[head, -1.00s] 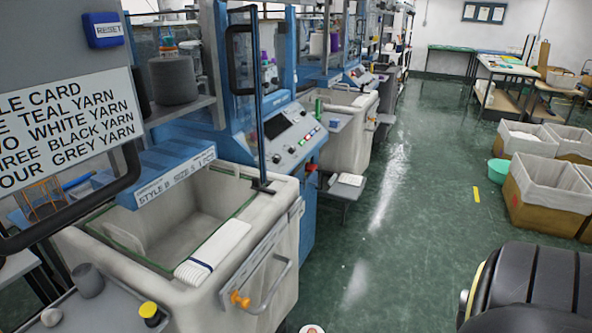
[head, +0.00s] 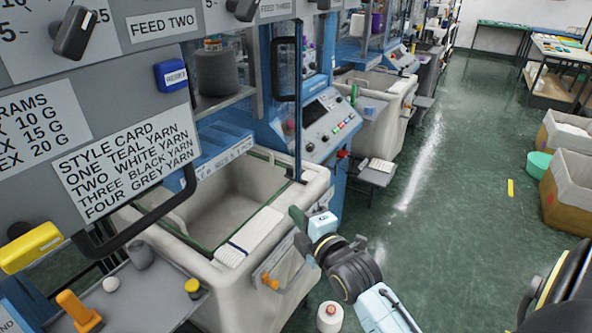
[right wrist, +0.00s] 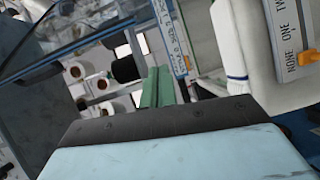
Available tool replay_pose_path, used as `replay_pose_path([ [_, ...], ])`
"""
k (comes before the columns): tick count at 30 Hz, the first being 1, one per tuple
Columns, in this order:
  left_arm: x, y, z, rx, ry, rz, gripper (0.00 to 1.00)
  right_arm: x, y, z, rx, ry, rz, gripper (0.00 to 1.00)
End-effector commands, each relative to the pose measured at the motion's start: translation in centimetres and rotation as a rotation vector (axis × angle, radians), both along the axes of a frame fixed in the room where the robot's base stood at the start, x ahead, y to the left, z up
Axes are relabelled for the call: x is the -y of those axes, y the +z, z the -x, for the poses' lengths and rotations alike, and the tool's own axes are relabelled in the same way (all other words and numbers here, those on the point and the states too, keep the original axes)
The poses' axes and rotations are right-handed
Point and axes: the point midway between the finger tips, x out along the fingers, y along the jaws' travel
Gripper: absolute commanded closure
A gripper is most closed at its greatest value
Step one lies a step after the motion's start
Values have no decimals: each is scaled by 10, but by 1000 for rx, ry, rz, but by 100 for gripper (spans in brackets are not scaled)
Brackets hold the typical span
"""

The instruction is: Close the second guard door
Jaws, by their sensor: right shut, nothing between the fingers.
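A guard door (head: 298,110) with a dark upright edge and a black bar handle (head: 275,70) stands out from the blue knitting machine (head: 345,105), seen nearly edge-on, above the pale bin. It appears open. Which numbered door it is, I cannot read. My right gripper (head: 299,217) is shut and empty, low beside the bin's right rim and apart from the door. In the right wrist view its green fingers (right wrist: 156,88) lie together, pointing at the machine and shelved cones. My left gripper is not in view.
The pale bin (head: 318,180) has a folded white piece (head: 250,232) on its rim and an orange-knobbed slider below. A grey panel (head: 120,100) with the style card and another black handle (head: 150,215) fills the left. The green aisle floor (head: 440,200) is mostly clear.

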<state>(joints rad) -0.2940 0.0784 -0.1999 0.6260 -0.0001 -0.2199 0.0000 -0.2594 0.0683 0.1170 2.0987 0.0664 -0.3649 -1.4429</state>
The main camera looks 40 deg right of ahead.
Motion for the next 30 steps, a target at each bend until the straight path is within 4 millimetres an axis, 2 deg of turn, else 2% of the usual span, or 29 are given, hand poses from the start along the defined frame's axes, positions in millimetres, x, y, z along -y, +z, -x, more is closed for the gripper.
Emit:
replay_pose_path([
  [1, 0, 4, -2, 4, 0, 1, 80, 2, 23, 2, 34, -2, 36, 100],
  [3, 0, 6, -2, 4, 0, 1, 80, 3, 40, 4, 62, -3, 76, 100],
  [6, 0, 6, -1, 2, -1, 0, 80, 4, 52, 2, 81, -5, 102, 100],
  [11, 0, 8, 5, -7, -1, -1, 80, 6, 53, -15, 83, -6, 105, 100],
  [23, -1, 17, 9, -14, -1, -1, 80, 13, 53, -95, 82, -5, 102, 100],
  [30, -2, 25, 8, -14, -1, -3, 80, 42, 51, -81, 79, -5, 106, 100],
])
